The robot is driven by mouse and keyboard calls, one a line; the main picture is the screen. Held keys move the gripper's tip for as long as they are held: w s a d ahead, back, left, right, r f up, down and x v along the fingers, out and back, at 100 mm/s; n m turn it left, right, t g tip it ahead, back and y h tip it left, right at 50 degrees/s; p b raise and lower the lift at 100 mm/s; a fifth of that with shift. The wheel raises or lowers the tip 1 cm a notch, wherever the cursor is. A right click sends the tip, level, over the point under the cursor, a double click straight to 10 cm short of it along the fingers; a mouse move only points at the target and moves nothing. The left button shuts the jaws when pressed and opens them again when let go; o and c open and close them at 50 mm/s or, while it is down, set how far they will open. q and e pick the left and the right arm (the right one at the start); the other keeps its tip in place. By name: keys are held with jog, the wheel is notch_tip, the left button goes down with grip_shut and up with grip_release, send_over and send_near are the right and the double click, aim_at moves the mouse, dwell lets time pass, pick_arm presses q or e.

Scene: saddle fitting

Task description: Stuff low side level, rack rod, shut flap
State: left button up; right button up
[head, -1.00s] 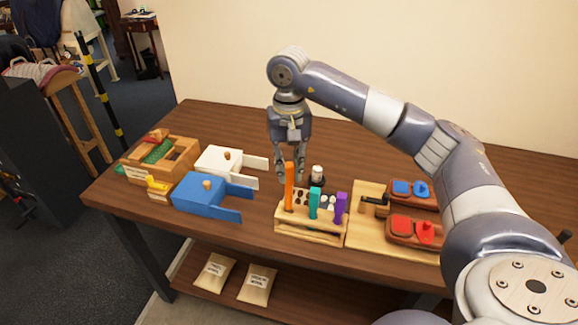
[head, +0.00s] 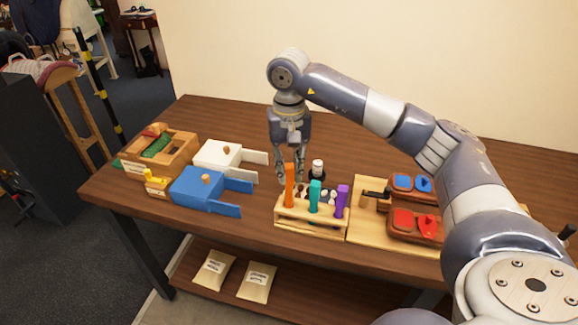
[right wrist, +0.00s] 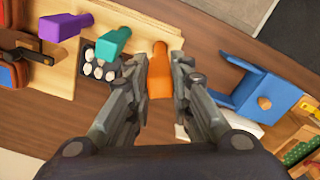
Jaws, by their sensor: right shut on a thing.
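My right gripper (head: 289,172) reaches down behind the left end of the wooden rod rack (head: 312,233). It is shut on the orange rod (head: 289,187), which stands upright in that rack. In the right wrist view the orange rod (right wrist: 159,82) lies between the fingers of the right gripper (right wrist: 161,68). A teal rod (head: 315,198) and a purple rod (head: 342,201) stand to its right in the rack. A blue box (head: 195,187) and a white box (head: 216,153) with round knobs stand to the left, flap-like panels sticking out rightward. My left gripper is out of view.
A wooden board (head: 361,231) with red (head: 403,220) and blue (head: 402,183) pieces is at right. A wooden tray (head: 178,148) is at left. Two labelled bags (head: 256,281) lie on the lower shelf.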

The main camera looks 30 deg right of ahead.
aim_at(289, 178)
jog(key=shift+f+b, duration=1.35)
jog(key=shift+f, duration=0.5)
jog(key=o, duration=1)
jog(key=shift+c, duration=0.2)
jog(key=shift+r, duration=0.1)
notch_tip(289, 178, up, 12)
jog(key=shift+f, duration=0.1)
jog(key=shift+a, duration=0.1)
